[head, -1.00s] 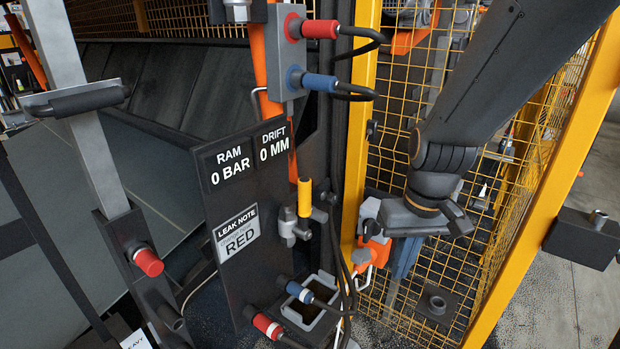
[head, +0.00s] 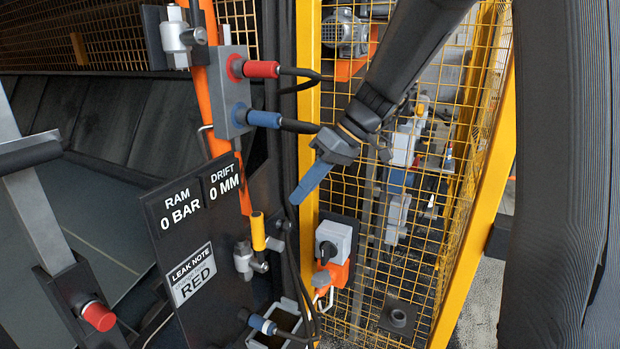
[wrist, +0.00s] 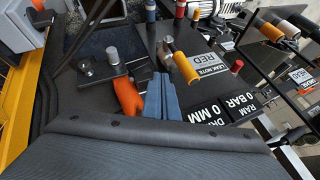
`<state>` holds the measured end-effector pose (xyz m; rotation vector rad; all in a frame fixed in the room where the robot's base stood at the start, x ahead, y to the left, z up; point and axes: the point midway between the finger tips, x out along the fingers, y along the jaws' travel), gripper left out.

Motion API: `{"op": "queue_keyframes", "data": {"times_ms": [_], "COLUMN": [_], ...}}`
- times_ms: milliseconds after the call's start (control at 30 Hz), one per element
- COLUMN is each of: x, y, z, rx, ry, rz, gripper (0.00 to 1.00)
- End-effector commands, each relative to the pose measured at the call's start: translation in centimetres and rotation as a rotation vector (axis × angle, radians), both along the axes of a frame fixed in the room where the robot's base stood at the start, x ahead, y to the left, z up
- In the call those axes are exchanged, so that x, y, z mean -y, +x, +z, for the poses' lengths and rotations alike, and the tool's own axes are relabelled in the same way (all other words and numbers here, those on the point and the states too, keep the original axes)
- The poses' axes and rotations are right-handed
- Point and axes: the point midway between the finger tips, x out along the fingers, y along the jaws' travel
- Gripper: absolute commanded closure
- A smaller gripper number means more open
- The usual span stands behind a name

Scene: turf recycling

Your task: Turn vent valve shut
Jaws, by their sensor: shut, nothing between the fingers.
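The valve with a yellow handle (head: 258,231) and a grey metal body (head: 244,262) is on the right edge of the dark panel, below the DRIFT readout. Its handle stands upright. It also shows in the wrist view as a yellow-orange handle (wrist: 185,68), to the right of my fingers. No label naming it as the vent valve is readable. My gripper (head: 297,199) is shut and empty, its blue fingers together and pointing down-left. In the head view it is above and right of the handle, apart from it. The wrist view shows the closed fingers (wrist: 162,80).
A grey block (head: 232,92) with red and blue hose couplings is above the valve. A grey rotary switch box (head: 333,240) is right of it, before the yellow mesh fence (head: 455,150). Black hoses hang beside the panel (head: 205,225). An open tray (head: 284,322) is below.

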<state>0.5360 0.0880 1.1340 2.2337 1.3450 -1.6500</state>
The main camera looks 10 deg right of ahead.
Motion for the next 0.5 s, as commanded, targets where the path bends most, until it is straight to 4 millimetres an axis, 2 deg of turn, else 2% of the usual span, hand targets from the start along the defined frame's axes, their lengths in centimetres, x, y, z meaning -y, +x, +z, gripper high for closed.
{"op": "queue_keyframes", "data": {"times_ms": [233, 500], "x": [-3.0, -5.7], "y": [0.0, -1.8], "z": [-3.8, -3.6], "rx": [-0.006, -0.001], "ry": [-0.001, -0.001], "rz": [0.002, 0.001], "gripper": [1.0, 1.0]}}
